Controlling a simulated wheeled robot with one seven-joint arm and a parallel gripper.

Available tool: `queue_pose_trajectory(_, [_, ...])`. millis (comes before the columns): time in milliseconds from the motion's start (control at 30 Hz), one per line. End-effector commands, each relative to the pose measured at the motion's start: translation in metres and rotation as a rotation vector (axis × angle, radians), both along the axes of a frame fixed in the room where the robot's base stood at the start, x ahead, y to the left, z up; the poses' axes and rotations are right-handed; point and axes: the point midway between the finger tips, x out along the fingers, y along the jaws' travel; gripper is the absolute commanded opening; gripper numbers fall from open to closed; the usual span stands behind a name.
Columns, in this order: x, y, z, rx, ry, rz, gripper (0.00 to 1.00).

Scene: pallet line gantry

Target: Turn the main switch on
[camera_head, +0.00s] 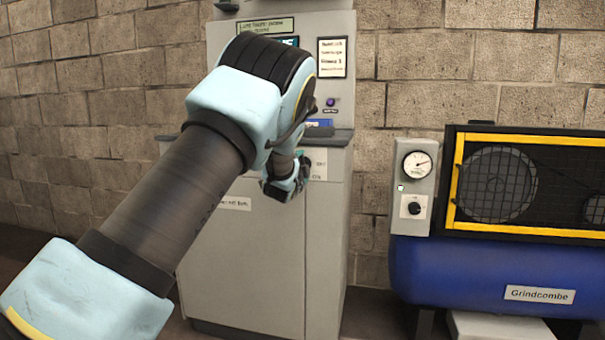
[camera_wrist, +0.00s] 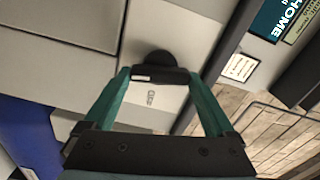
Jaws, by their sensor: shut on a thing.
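The main switch (camera_wrist: 155,60) is a black rotary knob with a bar handle, on a pale plate (camera_wrist: 150,105) on the grey cabinet front. An "OFF" label (camera_wrist: 152,97) shows upside down on the plate in the wrist view. My gripper (camera_wrist: 160,76) has its teal fingers at the two ends of the handle and is shut on it. In the head view my gripper (camera_head: 287,183) is against the cabinet (camera_head: 250,270) and hides the knob. Part of the label plate (camera_head: 318,163) shows to its right. I cannot tell the switch's exact setting.
A gauge panel with a black knob (camera_head: 413,207) stands to the right, beside a blue tank (camera_head: 450,268) and a yellow-framed mesh guard (camera_head: 530,185). The cabinet's ledge (camera_head: 340,138) juts out above my gripper. A brick wall is behind.

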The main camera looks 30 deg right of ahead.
Motion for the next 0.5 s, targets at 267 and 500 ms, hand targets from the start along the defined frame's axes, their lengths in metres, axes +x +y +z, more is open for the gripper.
queue_pose_trajectory(267, [-0.0012, -0.0010, -0.0034, 0.116, -0.106, -0.002, 0.34])
queue_pose_trajectory(500, [-0.0007, -0.0005, -0.0029, 0.162, -0.147, -0.001, 0.34])
